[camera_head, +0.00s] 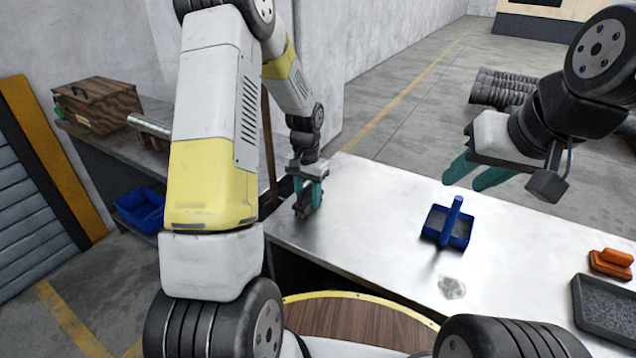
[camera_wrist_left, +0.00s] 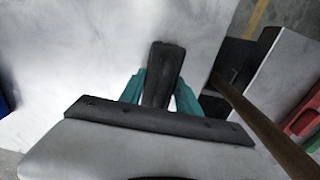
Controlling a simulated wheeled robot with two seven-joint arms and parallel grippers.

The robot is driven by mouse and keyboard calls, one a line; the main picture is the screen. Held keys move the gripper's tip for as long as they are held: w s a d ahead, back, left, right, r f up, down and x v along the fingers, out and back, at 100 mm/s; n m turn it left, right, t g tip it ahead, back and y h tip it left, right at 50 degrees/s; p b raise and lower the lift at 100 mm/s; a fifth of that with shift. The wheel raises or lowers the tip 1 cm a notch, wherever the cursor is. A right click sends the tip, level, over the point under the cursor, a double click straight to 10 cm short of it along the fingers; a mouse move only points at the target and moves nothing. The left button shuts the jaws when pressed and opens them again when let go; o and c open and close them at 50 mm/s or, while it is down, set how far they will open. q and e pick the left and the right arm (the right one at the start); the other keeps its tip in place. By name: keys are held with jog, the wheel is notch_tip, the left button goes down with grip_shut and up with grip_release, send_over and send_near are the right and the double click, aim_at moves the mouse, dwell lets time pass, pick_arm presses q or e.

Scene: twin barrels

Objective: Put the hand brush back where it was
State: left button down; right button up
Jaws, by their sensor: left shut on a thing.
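My left gripper (camera_head: 309,193) is over the left end of the metal table (camera_head: 385,210), its teal fingers pointing down. It is shut on a dark, narrow thing (camera_head: 303,207), which I take to be the hand brush. In the left wrist view its dark grey handle (camera_wrist_left: 163,72) sits between the two fingers. Its lower part is small and dark, and I cannot tell whether it touches the tabletop. My right gripper (camera_head: 465,184) is open and empty, raised above the table's far edge.
A blue caddy (camera_head: 447,226) stands mid-table. An orange handled block (camera_head: 611,263) and a dark grey tray (camera_head: 606,312) are at the right. A brown pole (camera_head: 268,150) stands beside the table's left end, close to my left gripper. A shelf with a wooden box (camera_head: 98,103) is left.

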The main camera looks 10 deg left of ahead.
pick_arm(q)
jog(key=shift+f, duration=0.15)
jog(key=c, duration=0.9)
grip_release()
jog(key=shift+o, duration=0.2)
notch_tip(320, 180, up, 12)
jog(key=shift+r, duration=0.1)
notch_tip(320, 180, up, 6)
jog(key=t, duration=0.1)
send_over(306, 205)
jog(key=s+d+r+n+t+h, duration=0.1)
jog(key=s+r, duration=0.4)
jog(key=s, duration=0.5)
jog(key=s+d+r+n+t+h, duration=0.1)
jog(key=s+r+t, duration=0.3)
jog(key=s, duration=0.6)
jog(key=shift+s+r+n, duration=0.4)
jog(key=shift+r+n, duration=0.05)
jog(key=shift+n, duration=0.25)
